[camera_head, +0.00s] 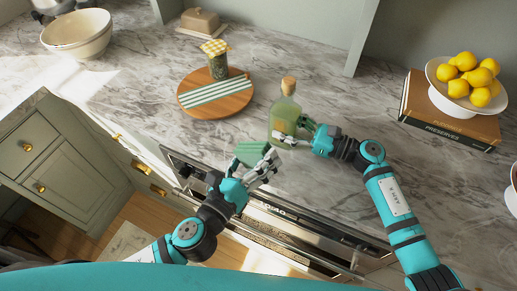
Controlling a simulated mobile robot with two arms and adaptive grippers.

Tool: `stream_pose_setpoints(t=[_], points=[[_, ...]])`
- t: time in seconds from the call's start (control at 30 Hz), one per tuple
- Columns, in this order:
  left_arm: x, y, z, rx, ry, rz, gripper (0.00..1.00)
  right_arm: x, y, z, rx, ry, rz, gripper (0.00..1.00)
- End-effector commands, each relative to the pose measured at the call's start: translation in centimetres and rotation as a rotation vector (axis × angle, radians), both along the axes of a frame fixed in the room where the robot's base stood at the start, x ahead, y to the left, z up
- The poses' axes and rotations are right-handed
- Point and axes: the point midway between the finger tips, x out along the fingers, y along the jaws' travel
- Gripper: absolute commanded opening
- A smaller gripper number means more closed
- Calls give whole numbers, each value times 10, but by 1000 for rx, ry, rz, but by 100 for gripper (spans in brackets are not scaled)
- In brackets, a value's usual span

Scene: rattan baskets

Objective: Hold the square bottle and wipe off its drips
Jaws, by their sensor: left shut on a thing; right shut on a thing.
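The square bottle (285,112), clear glass with a cork stopper and pale green liquid, stands upright on the marble counter. My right gripper (296,133) comes from the right and is shut on its lower part, partly covering it. My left gripper (262,162) is just in front and to the lower left of the bottle, near the counter's front edge. It is shut on a green cloth (250,151), partly hidden by its fingers. The cloth looks close to the bottle but apart from it. Drips on the glass are too small to make out.
A round wooden board (222,105) with a striped cloth (214,91) and a cloth-topped jar (217,66) lies left of the bottle. A lemon bowl (457,101) stands on books (420,109) at right.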

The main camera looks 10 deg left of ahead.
Motion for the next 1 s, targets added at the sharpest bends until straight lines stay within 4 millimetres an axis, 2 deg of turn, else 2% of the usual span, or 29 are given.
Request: stream_pose_setpoints(t=[0.4, 0.7, 1.0], points=[[-6, 2, 0, 0, 0, 0, 59, 1, -1, 0, -1, -1, -2, 0], [-29, 10, -1, 1, 3, 1, 59, 1, -1, 0, -1, 0, -2, 0], [-34, 11, 0, 0, 0, 0, 59, 0, -1, 0, -1, -1, -1, 0]])
